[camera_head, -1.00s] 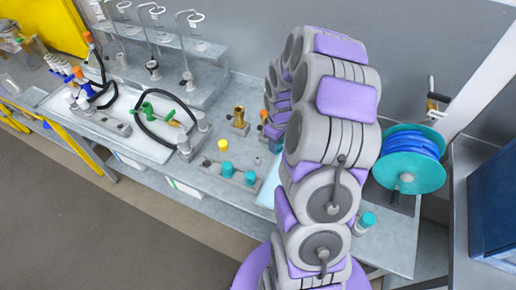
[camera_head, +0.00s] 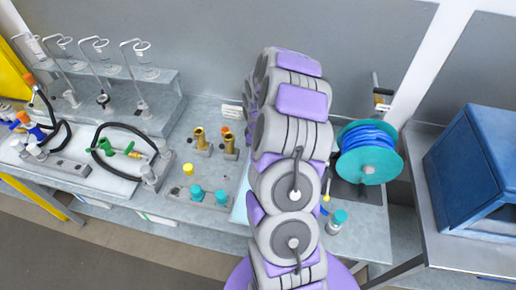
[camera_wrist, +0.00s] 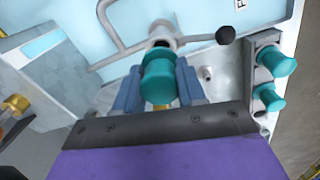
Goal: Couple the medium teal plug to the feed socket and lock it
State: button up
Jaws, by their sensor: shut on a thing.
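In the wrist view a teal plug (camera_wrist: 157,80) sits between the two blue fingers of my gripper (camera_wrist: 160,88), which is shut on it. Just beyond the plug is a pale grey ring-shaped socket (camera_wrist: 161,35). A bent grey lever with a black knob (camera_wrist: 226,35) runs beside the socket. The plug lines up closely with the socket, but I cannot tell whether it is seated in it. Two other teal plugs (camera_wrist: 276,62) (camera_wrist: 268,97) stand in a grey rack at right. In the head view my arm hides the gripper, held plug and socket.
In the head view, the rack (camera_head: 178,193) holds two teal plugs and a yellow one (camera_head: 188,169). Brass fittings (camera_head: 200,139) stand behind it. A teal-and-blue hose reel (camera_head: 367,151) and a teal-capped part (camera_head: 338,217) are right of my arm. A blue box (camera_head: 485,180) stands far right.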

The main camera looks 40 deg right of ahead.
jog(key=shift+f, duration=0.5)
dwell(0.5)
jog(key=shift+f, duration=1)
jog(key=shift+f, duration=0.35)
dwell(0.3)
jog(key=o, duration=1.1)
jog(key=shift+o, duration=0.3)
jog(key=shift+r+p, duration=0.9)
jog(key=shift+r, duration=3)
